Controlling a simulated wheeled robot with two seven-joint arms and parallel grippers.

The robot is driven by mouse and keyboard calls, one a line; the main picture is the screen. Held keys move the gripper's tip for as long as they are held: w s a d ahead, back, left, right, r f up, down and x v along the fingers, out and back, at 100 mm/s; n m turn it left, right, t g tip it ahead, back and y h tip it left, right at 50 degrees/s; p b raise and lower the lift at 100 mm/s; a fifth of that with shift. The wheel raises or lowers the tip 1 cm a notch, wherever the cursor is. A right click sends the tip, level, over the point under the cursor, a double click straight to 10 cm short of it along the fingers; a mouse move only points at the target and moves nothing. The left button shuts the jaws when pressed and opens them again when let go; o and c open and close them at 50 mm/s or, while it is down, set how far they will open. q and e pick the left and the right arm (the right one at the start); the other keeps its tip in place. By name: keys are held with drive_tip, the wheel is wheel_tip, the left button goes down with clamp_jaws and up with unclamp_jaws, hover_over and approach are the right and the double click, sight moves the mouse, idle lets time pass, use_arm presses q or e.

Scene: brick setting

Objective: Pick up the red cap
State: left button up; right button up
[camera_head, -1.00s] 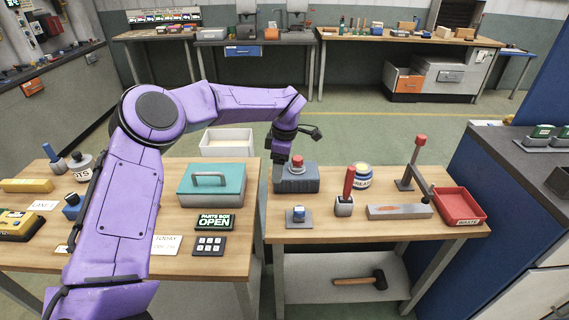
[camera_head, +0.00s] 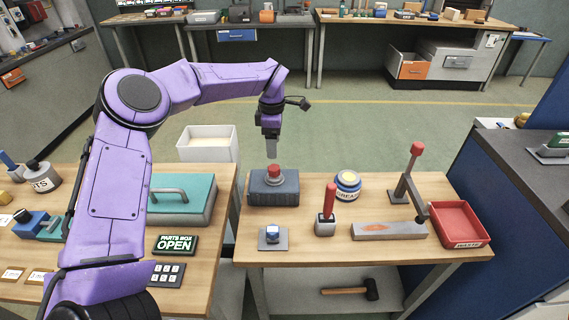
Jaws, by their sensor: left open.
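The red cap (camera_head: 274,171) sits on top of a dark grey box (camera_head: 287,191) at the left end of the right-hand bench. My left gripper (camera_head: 270,149) points down just above and behind the cap in the picture. Its fingers are open and hold nothing; they look clear of the cap, though the exact gap in depth is hard to tell. My right gripper is out of the picture.
A red-handled tool (camera_head: 329,202), a small blue-topped part (camera_head: 273,232), a white jar (camera_head: 347,187), a lever stand (camera_head: 406,188) and a red tray (camera_head: 469,236) share the bench. A teal-lidded box (camera_head: 197,207) stands left across the gap. A white bin (camera_head: 208,151) is behind.

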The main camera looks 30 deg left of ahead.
sight(274, 168)
use_arm(q)
drive_tip(key=f, duration=0.3)
drive_tip(key=shift+s+a+p, duration=0.1)
drive_tip(key=shift+s+p, duration=0.25)
drive_tip(key=shift+s+d+f+p, duration=0.2)
drive_tip(key=shift+s+f+p, duration=0.2)
drive_tip(key=shift+s+f, duration=0.15)
drive_tip(key=f, duration=0.1)
drive_tip(key=f+p, duration=0.1)
drive_tip(key=f, duration=0.1)
drive_tip(key=w+f, duration=0.1)
drive_tip(key=shift+d+f+p, duration=0.35)
drive_tip(key=shift+f+p, duration=0.05)
drive_tip(key=shift+a+f, duration=0.1)
drive_tip(key=shift+f, duration=0.1)
drive_tip(key=shift+s+a+r, duration=0.1)
drive_tip(key=shift+s, duration=0.1)
drive_tip(key=c, duration=1.3)
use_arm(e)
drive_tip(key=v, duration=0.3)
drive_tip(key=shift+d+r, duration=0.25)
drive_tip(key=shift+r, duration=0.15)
